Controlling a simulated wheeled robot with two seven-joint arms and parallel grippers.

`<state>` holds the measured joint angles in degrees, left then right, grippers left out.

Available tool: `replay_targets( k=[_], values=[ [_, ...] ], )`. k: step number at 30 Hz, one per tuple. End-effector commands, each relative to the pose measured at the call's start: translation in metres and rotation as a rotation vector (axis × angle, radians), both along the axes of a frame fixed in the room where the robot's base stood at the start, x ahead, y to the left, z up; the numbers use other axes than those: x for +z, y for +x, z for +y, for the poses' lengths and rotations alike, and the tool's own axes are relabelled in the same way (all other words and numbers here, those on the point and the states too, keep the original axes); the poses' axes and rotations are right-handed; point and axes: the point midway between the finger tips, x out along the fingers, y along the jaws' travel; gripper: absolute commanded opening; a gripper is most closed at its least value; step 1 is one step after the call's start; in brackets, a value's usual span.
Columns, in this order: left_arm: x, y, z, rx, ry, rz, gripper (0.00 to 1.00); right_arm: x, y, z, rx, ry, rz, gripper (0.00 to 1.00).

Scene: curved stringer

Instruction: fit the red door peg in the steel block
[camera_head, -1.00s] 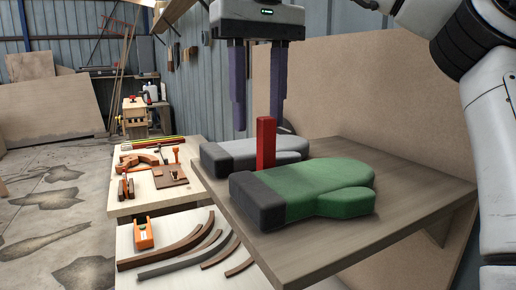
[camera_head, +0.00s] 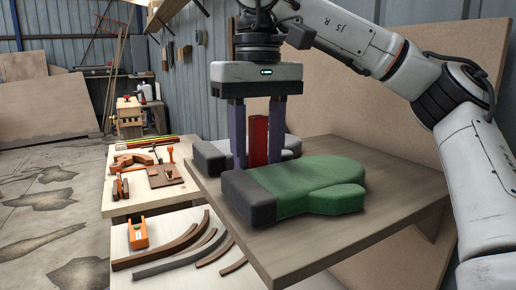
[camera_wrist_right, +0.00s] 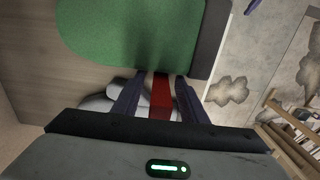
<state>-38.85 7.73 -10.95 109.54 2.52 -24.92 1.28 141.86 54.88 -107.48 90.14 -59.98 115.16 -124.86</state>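The red door peg (camera_head: 258,142) stands upright between the green mitten and the grey mitten; its lower end is hidden behind the green mitten. My right gripper (camera_head: 257,160) points down with its fingers open, one on each side of the peg. In the right wrist view the peg (camera_wrist_right: 162,92) lies between the fingers of my right gripper (camera_wrist_right: 160,95), with gaps showing at its sides. I cannot make out the steel block. My left gripper is not in view.
The green mitten (camera_head: 310,187) with a dark cuff lies in front of the peg on the wooden table (camera_head: 380,205). A grey mitten (camera_head: 207,158) lies behind it. Lower benches at the left carry curved strips (camera_head: 180,255), an orange tool (camera_head: 138,234) and other tools. The table's right side is clear.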

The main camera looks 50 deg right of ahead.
Motion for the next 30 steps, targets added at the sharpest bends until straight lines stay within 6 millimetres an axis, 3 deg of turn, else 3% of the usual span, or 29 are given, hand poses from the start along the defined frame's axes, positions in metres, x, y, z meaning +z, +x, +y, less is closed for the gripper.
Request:
replay_targets(
  k=[2,9,22,30],
  values=[
    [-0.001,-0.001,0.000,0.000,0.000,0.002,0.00,0.000,0.000,0.000,0.000,0.000,0.000,0.39],
    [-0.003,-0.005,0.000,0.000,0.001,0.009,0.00,0.000,0.000,0.000,0.000,0.000,0.000,0.00],
    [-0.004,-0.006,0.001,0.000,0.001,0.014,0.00,0.006,0.000,0.000,0.000,-0.001,-0.002,0.00],
    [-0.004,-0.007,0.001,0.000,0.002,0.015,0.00,0.035,0.000,0.000,-0.002,-0.003,-0.003,0.00]
  ],
)
